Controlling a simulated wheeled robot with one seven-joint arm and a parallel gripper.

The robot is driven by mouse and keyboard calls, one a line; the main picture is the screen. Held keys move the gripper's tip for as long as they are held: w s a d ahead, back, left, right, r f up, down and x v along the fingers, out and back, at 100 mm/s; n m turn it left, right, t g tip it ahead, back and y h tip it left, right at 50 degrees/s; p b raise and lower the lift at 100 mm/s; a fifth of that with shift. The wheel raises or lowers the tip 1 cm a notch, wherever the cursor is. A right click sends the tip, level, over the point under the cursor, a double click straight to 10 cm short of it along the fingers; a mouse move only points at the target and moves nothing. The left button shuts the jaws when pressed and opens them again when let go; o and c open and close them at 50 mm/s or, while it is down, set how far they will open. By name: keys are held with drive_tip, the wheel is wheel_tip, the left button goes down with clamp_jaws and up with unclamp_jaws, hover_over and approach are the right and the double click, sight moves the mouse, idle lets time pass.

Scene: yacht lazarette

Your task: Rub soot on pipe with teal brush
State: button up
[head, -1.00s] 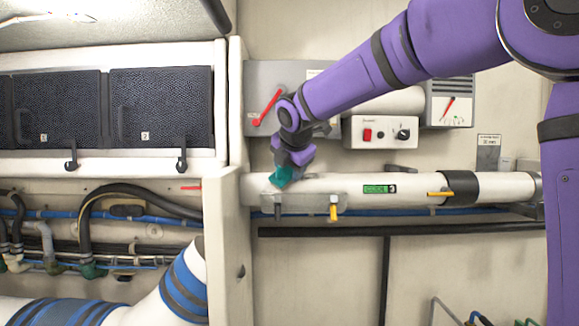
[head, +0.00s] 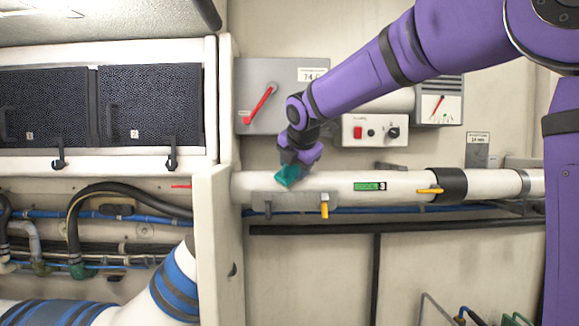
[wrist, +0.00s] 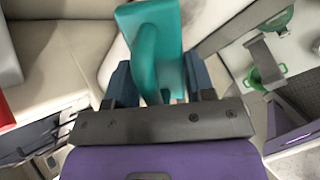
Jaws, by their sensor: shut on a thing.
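The white pipe (head: 405,186) runs level along the wall in the head view, with a green label, a black band and yellow levers. My gripper (head: 293,164) is shut on the teal brush (head: 288,176), which is at the left part of the pipe. In the wrist view the teal brush (wrist: 154,45) stands out from between the jaws (wrist: 160,88). Its working face is turned away, and I cannot tell whether it touches the pipe. I cannot make out soot on the pipe; the brush and gripper cover part of its left end.
A grey switch box (head: 258,92) with a red lever and a white control box (head: 375,130) are on the wall above the pipe. A white partition edge (head: 218,215) stands close left of the brush. A dark rail (head: 400,225) runs below the pipe.

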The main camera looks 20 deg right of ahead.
sight(281, 170)
drive_tip(key=shift+s+d+f, duration=0.1)
drive_tip(key=shift+s+d, duration=0.2)
drive_tip(key=shift+d, duration=0.8)
drive_tip(key=shift+s+d, duration=0.35)
drive_tip(key=shift+d, duration=0.7)
drive_tip(key=shift+s+d+f, duration=0.1)
drive_tip(key=shift+s+d, duration=0.2)
drive_tip(key=shift+d, duration=0.8)
drive_tip(key=shift+w+a+r, duration=0.1)
drive_tip(key=shift+w+a, duration=0.25)
drive_tip(key=shift+a, duration=0.75)
drive_tip(key=shift+w+a+f, duration=0.1)
drive_tip(key=shift+w+a, duration=0.25)
drive_tip(key=shift+a, duration=0.8)
drive_tip(key=shift+w+a+r, duration=0.1)
drive_tip(key=shift+w+a, duration=0.25)
drive_tip(key=shift+a, duration=0.75)
drive_tip(key=shift+w+a, duration=0.3)
drive_tip(key=shift+a, duration=0.5)
drive_tip(key=shift+w+a, duration=0.3)
drive_tip(key=shift+a, duration=0.5)
drive_tip(key=shift+w+a+v, duration=0.1)
drive_tip(key=shift+a+v, duration=0.05)
drive_tip(key=shift+v, duration=1.3)
drive_tip(key=shift+w+a+v, duration=0.15)
drive_tip(key=shift+a+v, duration=0.05)
drive_tip(key=shift+v, duration=1.25)
drive_tip(key=shift+r, duration=0.2)
